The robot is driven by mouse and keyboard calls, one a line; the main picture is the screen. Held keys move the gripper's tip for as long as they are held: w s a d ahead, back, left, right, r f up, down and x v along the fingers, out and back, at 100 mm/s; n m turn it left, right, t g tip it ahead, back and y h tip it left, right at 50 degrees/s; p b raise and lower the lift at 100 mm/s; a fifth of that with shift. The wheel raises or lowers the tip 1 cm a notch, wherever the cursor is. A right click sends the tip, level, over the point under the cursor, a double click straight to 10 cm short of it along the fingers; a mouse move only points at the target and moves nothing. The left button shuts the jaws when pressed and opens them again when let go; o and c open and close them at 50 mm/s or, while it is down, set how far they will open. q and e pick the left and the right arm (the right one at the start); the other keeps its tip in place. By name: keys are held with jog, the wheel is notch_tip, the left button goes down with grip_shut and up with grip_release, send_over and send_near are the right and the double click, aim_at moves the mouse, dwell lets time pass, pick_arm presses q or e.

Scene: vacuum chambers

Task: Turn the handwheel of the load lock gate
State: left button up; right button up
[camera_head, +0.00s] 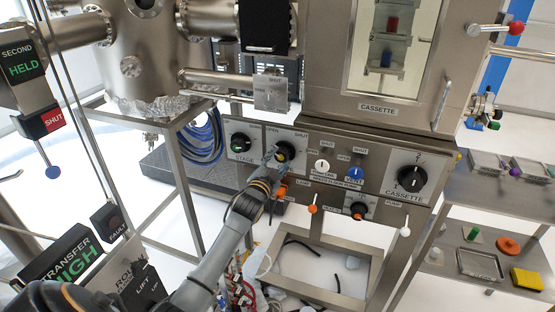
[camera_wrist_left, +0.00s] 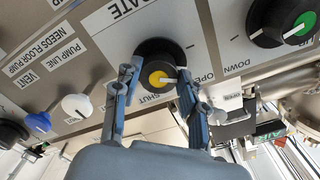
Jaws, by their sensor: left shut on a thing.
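Part of the knob's rim is hidden behind the fingers. My right gripper is not in view.
Left of the handwheel is the green-centred STAGE knob (camera_head: 240,143). To the right are a white knob (camera_head: 322,166), a blue knob (camera_head: 355,174) and the large black CASSETTE knob (camera_head: 411,178). Orange-tipped levers (camera_head: 312,209) hang below. A side bench (camera_head: 505,195) holds trays.

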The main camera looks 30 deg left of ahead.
pick_arm(q)
jog(key=n+p, duration=0.1)
jog(key=n, duration=0.3)
jog(key=shift+r+n, duration=0.1)
jog(key=shift+n, duration=0.2)
dwell(0.3)
jog(key=o, duration=1.1)
jog(key=shift+w+d, duration=0.1)
jog(key=shift+w, duration=0.05)
jog(key=shift+o, duration=0.2)
jog(key=v, duration=1.2)
jog(key=shift+f, duration=0.25)
